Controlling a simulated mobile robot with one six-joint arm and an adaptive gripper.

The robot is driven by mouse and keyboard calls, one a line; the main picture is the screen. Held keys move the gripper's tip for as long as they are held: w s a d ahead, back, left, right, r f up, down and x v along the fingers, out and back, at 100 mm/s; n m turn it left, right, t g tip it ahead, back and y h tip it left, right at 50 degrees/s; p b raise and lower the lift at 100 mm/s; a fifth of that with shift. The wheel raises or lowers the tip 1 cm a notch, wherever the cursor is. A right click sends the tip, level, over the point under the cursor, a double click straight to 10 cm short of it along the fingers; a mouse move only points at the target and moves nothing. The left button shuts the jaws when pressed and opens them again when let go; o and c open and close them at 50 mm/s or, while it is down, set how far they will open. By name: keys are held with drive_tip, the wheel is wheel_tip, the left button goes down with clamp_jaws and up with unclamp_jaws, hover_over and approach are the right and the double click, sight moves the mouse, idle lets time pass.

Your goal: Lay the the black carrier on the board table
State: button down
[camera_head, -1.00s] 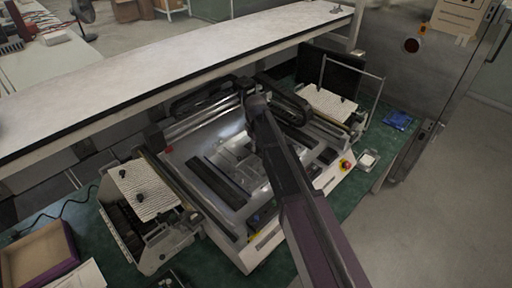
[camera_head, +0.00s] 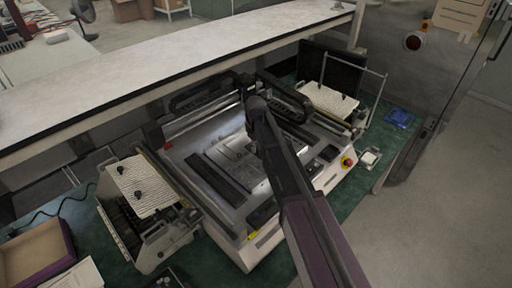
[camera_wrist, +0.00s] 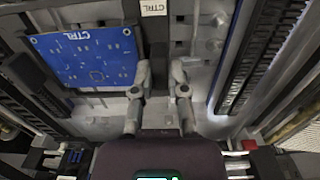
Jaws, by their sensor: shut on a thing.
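In the wrist view my gripper (camera_wrist: 161,70) has its two fingertips on either side of a narrow dark strip (camera_wrist: 156,48), which I take to be part of the black carrier. A blue board marked CTRL (camera_wrist: 88,57) shows left of the fingers. In the head view the board table (camera_head: 190,147) is the metallic bed of the machine. My arm reaches over it and hides the gripper and the carrier there.
A long black bar (camera_head: 221,180) lies on the bed, left of my arm. Ribbed white-topped units stand at the left (camera_head: 143,187) and right (camera_head: 326,103) of the machine. A white shelf (camera_head: 150,75) runs behind and above. Black rails (camera_wrist: 258,55) flank the wrist view.

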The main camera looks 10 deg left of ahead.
sight(256, 154)
drive_tip(key=shift+f+b, duration=2)
drive_tip(key=shift+f, duration=0.35)
drive_tip(key=shift+f+b, duration=0.85)
idle(0.5)
drive_tip(key=c, duration=0.6)
unclamp_jaws()
drive_tip(key=c, duration=0.3)
drive_tip(key=shift+r, duration=0.15)
drive_tip(key=shift+c, duration=0.2)
drive_tip(key=shift+r+p, duration=3.4)
drive_tip(key=shift+p, duration=0.1)
drive_tip(key=shift+d, duration=0.1)
